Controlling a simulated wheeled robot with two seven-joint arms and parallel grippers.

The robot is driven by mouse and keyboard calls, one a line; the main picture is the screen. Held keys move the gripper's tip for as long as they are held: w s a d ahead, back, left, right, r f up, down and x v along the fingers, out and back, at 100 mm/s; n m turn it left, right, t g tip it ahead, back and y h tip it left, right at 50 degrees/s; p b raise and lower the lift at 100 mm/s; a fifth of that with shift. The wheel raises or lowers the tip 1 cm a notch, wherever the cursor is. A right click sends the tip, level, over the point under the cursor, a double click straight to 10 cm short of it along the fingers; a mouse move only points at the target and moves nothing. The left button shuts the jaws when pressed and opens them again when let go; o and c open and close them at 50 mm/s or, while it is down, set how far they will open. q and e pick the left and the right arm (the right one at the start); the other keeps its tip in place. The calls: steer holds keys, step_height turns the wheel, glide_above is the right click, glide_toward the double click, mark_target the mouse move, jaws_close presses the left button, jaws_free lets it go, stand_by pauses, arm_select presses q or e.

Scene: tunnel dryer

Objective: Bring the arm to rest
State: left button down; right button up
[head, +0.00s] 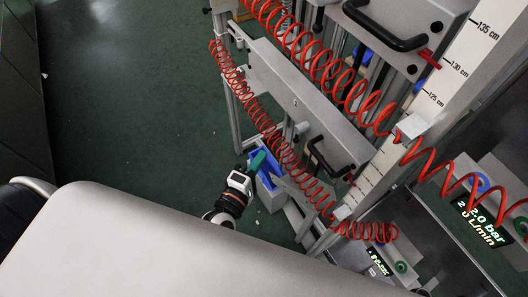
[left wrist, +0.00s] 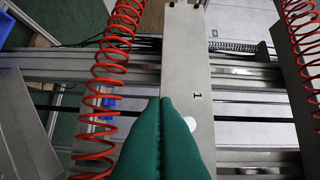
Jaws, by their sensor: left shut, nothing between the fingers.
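My left gripper (head: 257,160) shows in the head view near the middle, at the end of my left arm, beside the lower part of the metal frame. Its green fingers (left wrist: 166,105) fill the lower middle of the left wrist view, pressed together with nothing between them. In that view they lie in front of a grey panel marked 1 (left wrist: 183,60). I cannot tell how far the fingers are from the panel. My right gripper does not show.
Red coiled hoses (head: 226,72) hang along the metal frame, close to my left gripper; one also shows in the left wrist view (left wrist: 108,75). A blue-lined grey bin (head: 271,200) stands below the gripper. Black handles (head: 385,28) stick out. Green floor (head: 130,110) is open at left.

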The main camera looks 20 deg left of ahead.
arm_select(q)
steer(key=s+a+f+m+g, duration=0.1)
steer(key=s+f+m+g, duration=0.25)
steer(key=f, duration=0.55)
steer(key=s+f+m+g, duration=0.2)
steer(key=s+f+m, duration=0.15)
steer(key=f, duration=0.65)
steer(key=s+a+f+m+g, duration=0.1)
steer(key=s+f+m+g, duration=0.25)
steer(key=f, duration=0.55)
steer(key=s+a+f+m+g+y, duration=0.1)
steer(key=s+a+f+m+g, duration=0.2)
steer(key=s+f, duration=0.4)
steer(key=s+a+f+m+g+y, duration=0.1)
steer(key=s+a+f+m+g, duration=0.2)
steer(key=s, duration=1.1)
step_height(320, 180, down, 5)
steer(key=m+g, duration=0.1)
steer(key=m, duration=0.2)
steer(key=shift+s+a+g, duration=0.3)
steer(key=shift+s, duration=0.1)
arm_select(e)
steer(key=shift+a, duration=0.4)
